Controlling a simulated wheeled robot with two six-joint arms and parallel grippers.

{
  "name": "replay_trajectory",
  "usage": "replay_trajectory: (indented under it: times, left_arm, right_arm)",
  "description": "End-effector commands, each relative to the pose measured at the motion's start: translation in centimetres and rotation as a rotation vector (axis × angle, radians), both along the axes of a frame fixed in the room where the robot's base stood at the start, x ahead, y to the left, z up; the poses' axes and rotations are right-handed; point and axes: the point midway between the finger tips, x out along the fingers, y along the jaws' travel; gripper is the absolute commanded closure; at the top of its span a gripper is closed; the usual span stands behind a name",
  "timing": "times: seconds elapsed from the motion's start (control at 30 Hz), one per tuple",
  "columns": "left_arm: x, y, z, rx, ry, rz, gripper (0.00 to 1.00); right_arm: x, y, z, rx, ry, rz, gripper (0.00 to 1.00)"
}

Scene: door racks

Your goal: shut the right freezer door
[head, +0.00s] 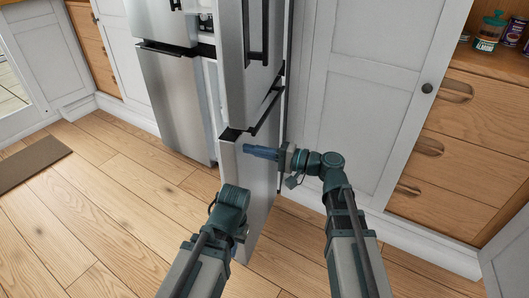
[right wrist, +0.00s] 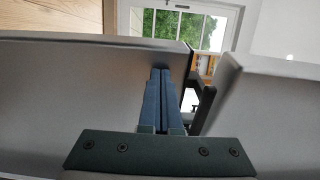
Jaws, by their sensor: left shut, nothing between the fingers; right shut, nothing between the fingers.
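The right freezer door (head: 262,202) is the lower right steel door of the fridge in the head view. It stands wide open, swung out toward me. My right gripper (head: 258,152) is shut and empty at the upper part of this door, its blue fingers pointing left; I cannot tell whether they touch it.
The upper right fridge door (head: 234,70) also stands open above the freezer door. The lower left door (head: 172,100) looks shut. White cabinet doors (head: 362,110) and wooden drawers (head: 465,110) stand to the right. Wooden floor (head: 110,200) is free at the left.

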Motion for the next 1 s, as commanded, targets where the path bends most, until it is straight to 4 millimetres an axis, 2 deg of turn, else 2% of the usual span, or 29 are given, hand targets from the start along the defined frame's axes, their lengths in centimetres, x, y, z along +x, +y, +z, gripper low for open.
replay_trajectory:
  times: [0.47,0.63,0.77,1.0]
  left_arm:
    - [0.0,0.0,0.0,0.0,0.0,0.0,1.0]
    - [0.0,0.0,0.0,0.0,0.0,0.0,1.0]
    - [0.0,0.0,0.0,0.0,0.0,0.0,1.0]
    - [0.0,0.0,0.0,0.0,0.0,0.0,1.0]
  right_arm:
    - [0.2,0.5,0.0,0.0,0.0,0.0,1.0]
    - [0.5,1.6,0.0,0.0,0.0,0.003,1.0]
    - [1.4,4.1,0.0,0.0,0.0,0.005,1.0]
    - [5.2,11.3,0.0,0.0,0.0,0.008,1.0]
